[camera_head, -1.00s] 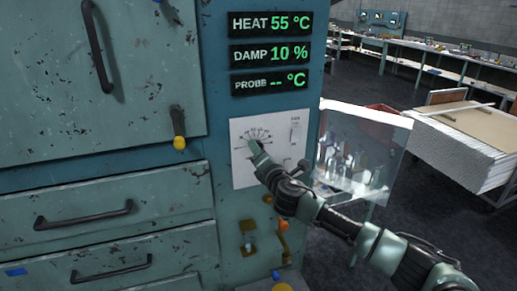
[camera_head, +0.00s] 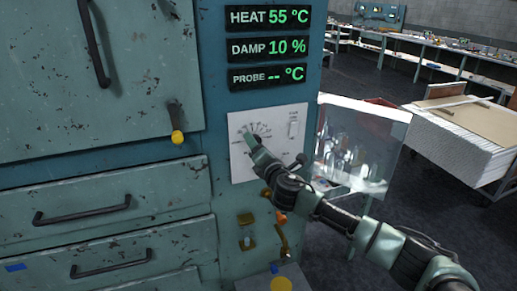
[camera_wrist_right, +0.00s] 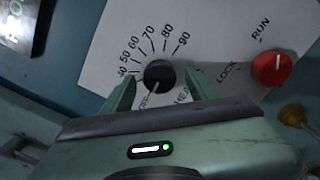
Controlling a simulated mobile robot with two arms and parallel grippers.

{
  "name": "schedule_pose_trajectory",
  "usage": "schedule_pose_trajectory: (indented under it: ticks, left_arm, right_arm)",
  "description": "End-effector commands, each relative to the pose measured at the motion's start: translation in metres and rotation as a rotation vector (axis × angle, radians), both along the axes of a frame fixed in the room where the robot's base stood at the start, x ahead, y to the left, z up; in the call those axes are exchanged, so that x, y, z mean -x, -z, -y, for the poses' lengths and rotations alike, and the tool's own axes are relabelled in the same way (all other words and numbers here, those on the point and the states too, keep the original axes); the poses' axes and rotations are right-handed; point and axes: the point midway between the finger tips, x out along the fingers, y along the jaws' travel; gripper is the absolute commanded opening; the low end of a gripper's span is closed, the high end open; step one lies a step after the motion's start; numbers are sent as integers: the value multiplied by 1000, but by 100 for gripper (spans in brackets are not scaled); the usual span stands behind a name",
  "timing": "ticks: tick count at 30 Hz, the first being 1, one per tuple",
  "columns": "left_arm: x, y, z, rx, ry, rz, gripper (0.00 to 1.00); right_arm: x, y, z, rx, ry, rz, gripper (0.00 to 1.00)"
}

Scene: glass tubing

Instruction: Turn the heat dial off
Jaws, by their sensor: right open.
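The heat dial (camera_wrist_right: 159,76) is a small black round knob on a white plate with temperature marks from about 40 to 90. A pale pointer line on it runs toward the lower edge, near a partly hidden label. My right gripper (camera_wrist_right: 160,92) is open, with one finger on each side of the dial; I cannot tell whether they touch it. In the head view my right gripper (camera_head: 249,138) reaches the plate (camera_head: 240,170) from the lower right and hides the dial. The heat display (camera_head: 269,17) reads 55 °C. My left gripper is out of view.
A red knob (camera_wrist_right: 271,68) marked RUN and LOCK sits right of the dial. Brass fittings (camera_head: 246,230) are below the plate. A transparent panel (camera_head: 335,120) stands right of the cabinet, near my right arm. Drawers with dark handles (camera_head: 82,209) are to the left.

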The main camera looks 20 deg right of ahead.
Motion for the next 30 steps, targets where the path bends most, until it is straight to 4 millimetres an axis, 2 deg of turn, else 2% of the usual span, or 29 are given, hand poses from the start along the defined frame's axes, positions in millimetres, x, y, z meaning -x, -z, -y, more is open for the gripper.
schedule_pose_trajectory:
  ticks: [16, 21, 30]
  left_arm:
    - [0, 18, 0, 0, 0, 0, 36]
    - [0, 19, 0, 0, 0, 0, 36]
    - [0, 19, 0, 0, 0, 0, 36]
  right_arm:
    - [68, 3, 3, 2, -1, -2, 59]
    - [76, 2, 3, 1, -1, -2, 59]
    - [76, 1, 2, 1, 0, -1, 59]
